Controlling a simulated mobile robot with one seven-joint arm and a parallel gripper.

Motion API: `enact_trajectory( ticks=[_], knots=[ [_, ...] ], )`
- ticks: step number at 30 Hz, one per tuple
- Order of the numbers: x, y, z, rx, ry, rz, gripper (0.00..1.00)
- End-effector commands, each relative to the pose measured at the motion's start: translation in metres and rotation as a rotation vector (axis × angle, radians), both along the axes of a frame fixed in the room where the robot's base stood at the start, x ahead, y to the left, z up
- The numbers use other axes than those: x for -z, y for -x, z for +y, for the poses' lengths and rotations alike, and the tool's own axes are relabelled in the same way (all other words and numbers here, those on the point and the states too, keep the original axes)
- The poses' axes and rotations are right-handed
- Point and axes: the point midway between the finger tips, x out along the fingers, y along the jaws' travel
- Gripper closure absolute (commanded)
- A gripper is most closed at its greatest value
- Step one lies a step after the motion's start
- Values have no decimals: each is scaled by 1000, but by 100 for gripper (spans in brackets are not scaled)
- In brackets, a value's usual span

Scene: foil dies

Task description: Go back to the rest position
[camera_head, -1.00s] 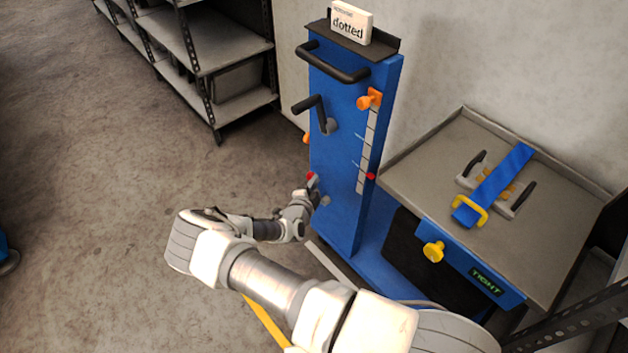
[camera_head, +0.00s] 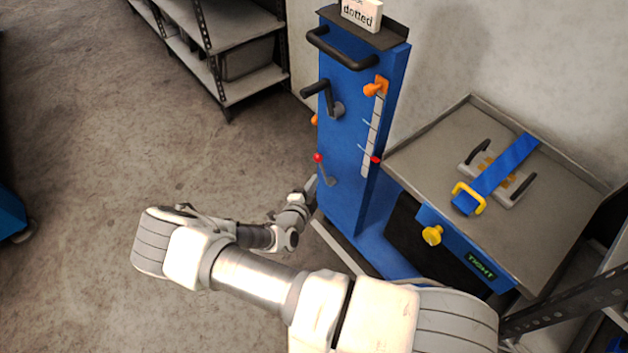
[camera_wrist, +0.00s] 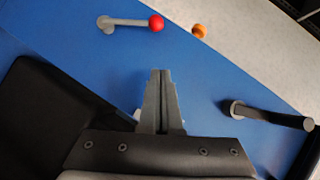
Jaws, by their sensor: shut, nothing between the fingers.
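My gripper (camera_wrist: 161,75) is shut and empty in the wrist view, with its closed fingers pointing at the blue panel of the machine. In the head view its tip (camera_head: 312,182) is near the blue column (camera_head: 340,140), low on its left side. A small lever with a red ball (camera_head: 318,157) is on the column just above the gripper. The lever also shows at the top of the wrist view (camera_wrist: 156,23), apart from the fingers. My arm reaches across the lower part of the head view.
A black crank handle (camera_head: 322,92) and a black bar handle (camera_head: 345,55) stick out of the column. To its right is a grey bench (camera_head: 560,210) with a blue strap (camera_head: 505,170) and a yellow knob (camera_head: 432,235). Shelves stand behind left. The floor (camera_head: 100,130) at left is clear.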

Motion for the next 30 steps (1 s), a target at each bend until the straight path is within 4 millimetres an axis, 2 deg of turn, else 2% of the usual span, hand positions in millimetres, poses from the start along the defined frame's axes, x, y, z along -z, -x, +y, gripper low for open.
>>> enact_trajectory(
  ticks=[10,14,17,22,30],
  knots=[
    [-1,0,0,2,-3,-1,100],
    [-13,-2,-3,53,-59,-26,100],
    [-35,-4,-9,147,-163,-76,100],
    [-82,-5,-26,369,-398,-199,100],
    [-153,4,-58,720,-749,-421,100]
  ],
)
